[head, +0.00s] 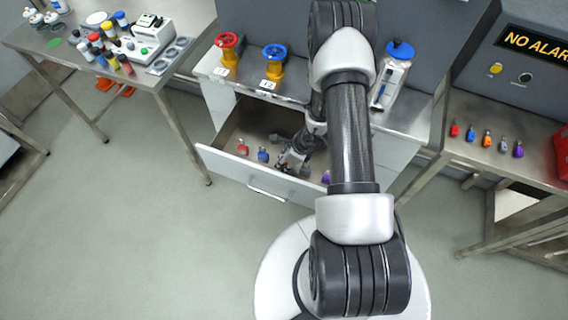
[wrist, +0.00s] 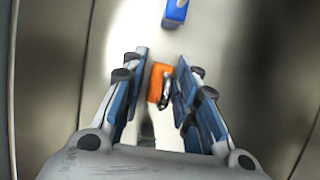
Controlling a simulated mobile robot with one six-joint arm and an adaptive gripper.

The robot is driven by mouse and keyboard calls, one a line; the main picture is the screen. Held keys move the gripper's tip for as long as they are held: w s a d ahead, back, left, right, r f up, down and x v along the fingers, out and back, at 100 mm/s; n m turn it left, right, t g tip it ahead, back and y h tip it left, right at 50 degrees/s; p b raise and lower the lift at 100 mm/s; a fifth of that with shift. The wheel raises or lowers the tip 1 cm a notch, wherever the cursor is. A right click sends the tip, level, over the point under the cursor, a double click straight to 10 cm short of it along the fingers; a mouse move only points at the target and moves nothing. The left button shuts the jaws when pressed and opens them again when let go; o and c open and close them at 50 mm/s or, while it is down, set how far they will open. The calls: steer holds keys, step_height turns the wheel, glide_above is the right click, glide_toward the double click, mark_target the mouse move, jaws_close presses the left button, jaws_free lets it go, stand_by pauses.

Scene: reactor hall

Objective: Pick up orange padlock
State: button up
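The orange padlock (wrist: 158,82) lies in the open drawer (head: 224,158), with its metal shackle toward the right in the wrist view. My gripper (wrist: 161,68) is open, with one finger on each side of the padlock. A narrow gap shows on the left; the right finger is close to the shackle, and I cannot tell if they touch. In the head view my gripper (head: 290,166) reaches down into the drawer and hides the orange padlock.
A red padlock (head: 242,147), a blue padlock (head: 263,155) and a purple padlock (head: 326,177) are also in the drawer. The blue one shows ahead in the wrist view (wrist: 175,12). The drawer walls and the countertop with valves (head: 273,62) stand close around my gripper.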

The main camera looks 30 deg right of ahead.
jaws_close()
